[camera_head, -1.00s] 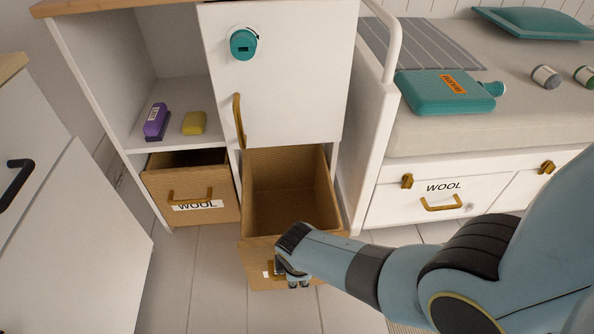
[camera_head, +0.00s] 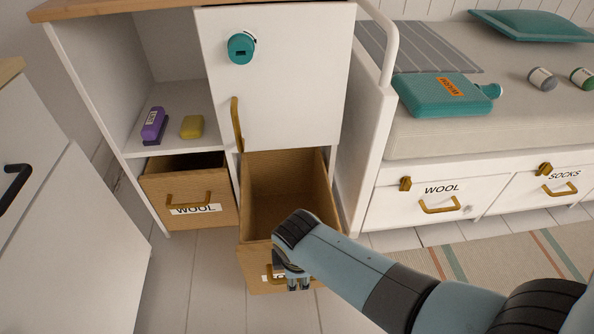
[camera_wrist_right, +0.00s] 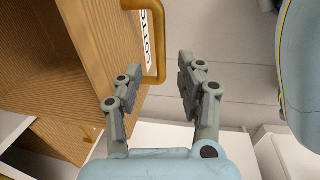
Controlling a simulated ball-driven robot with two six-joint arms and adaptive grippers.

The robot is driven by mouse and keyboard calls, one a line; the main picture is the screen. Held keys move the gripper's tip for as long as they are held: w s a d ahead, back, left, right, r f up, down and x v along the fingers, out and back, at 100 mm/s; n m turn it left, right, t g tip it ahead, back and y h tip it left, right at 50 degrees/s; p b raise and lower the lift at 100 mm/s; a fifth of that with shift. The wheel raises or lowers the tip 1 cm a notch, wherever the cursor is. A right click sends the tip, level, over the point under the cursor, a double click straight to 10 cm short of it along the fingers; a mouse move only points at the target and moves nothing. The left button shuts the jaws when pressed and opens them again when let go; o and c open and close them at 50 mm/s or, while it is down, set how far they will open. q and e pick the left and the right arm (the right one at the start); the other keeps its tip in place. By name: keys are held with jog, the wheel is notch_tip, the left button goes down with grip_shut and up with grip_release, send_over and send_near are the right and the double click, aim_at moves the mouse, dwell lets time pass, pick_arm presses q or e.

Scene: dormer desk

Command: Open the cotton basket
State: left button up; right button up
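The cotton basket (camera_head: 254,256), a tan woven drawer under the white cabinet door, is pulled well out and looks empty. In the right wrist view its wall (camera_wrist_right: 45,70) fills the left side, with a partly visible label beginning "COTTO" (camera_wrist_right: 146,35) and a brass handle (camera_wrist_right: 159,45). My right gripper (camera_head: 294,283) is at the basket's front, over the handle area, and hides part of it. In the wrist view the right gripper (camera_wrist_right: 152,95) has its fingers apart, with the handle near the fingertips; contact cannot be told. My left gripper is not in view.
A wool basket (camera_head: 218,211) sits slightly out to the left, below a shelf with a purple item (camera_head: 153,122) and a yellow block (camera_head: 192,126). The white bed-drawer front (camera_head: 400,210) stands to the right. Floor (camera_head: 220,290) is clear in front.

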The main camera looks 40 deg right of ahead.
jog(key=r, duration=0.3)
jog(key=s+r, duration=0.1)
jog(key=r, duration=0.1)
jog(key=shift+a+r, duration=0.3)
